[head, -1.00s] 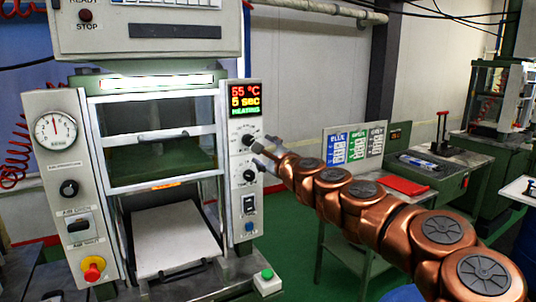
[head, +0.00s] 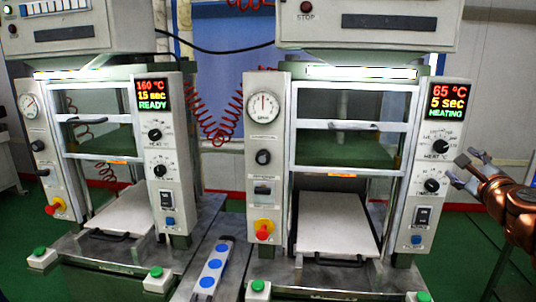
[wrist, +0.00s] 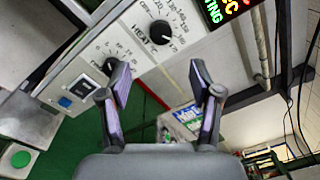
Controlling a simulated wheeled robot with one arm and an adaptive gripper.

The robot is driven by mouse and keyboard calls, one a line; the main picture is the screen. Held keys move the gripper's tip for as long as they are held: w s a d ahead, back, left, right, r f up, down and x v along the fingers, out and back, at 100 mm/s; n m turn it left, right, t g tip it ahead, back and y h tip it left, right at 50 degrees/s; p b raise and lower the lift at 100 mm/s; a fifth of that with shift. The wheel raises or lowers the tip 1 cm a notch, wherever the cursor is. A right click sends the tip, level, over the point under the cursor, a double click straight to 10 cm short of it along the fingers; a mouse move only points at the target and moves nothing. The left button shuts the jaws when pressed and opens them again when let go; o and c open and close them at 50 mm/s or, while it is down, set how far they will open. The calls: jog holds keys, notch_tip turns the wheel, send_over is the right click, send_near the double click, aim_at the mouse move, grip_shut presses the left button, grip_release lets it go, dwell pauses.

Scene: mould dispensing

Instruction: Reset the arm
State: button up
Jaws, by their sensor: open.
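My gripper (head: 463,172) is at the right edge of the head view, at the end of my copper-coloured arm. It is beside the right machine's control panel (head: 433,205), near the HEAT and lower timer knobs. In the wrist view my gripper (wrist: 160,95) has its two fingers spread with nothing between them. The HEAT knob (wrist: 160,32) and the lower knob (wrist: 110,66) show on the panel beyond the fingers. Whether the fingers touch the panel cannot be told. The right machine's display (head: 447,101) reads 65 °C, 5 sec, HEATING.
A second machine stands at left, its display (head: 153,94) reading 160 °C, 15 sec, READY. White plates (head: 337,222) lie in both machines. A strip with blue buttons (head: 211,266) lies between them. Green buttons (head: 257,287) stand along the front. Green floor is free at right.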

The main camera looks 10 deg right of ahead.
jog(key=w+a+f+n+y, duration=0.1)
jog(key=w+a+n+y, duration=0.15)
jog(key=a, duration=0.35)
jog(key=w+a+f+n+g+y, duration=0.1)
jog(key=a+n+y, duration=0.1)
jog(key=a+n, duration=0.3)
jog(key=w+a+f+n+y, duration=0.1)
jog(key=w+a+n+y, duration=0.15)
jog(key=a, duration=0.55)
jog(key=s+a+f+n+g+y, duration=0.25)
jog(key=a+f+n, duration=0.2)
jog(key=a, duration=0.45)
jog(key=s+a+f+n+g+y, duration=0.25)
jog(key=a+f+n+g, duration=0.2)
jog(key=a, duration=0.45)
jog(key=s+a+f+n+g+h, duration=0.1)
jog(key=s+a+f+n+g, duration=0.45)
jog(key=s+f, duration=0.45)
jog(key=s+d+f+n+g+h, duration=0.1)
jog(key=s+f+n+g+h, duration=0.1)
jog(key=s, duration=0.7)
jog(key=s+d+f+n+g+h, duration=0.2)
jog(key=s+f+g, duration=0.1)
jog(key=s, duration=0.6)
jog(key=shift+s+d+f, duration=0.25)
jog(key=shift+s, duration=0.05)
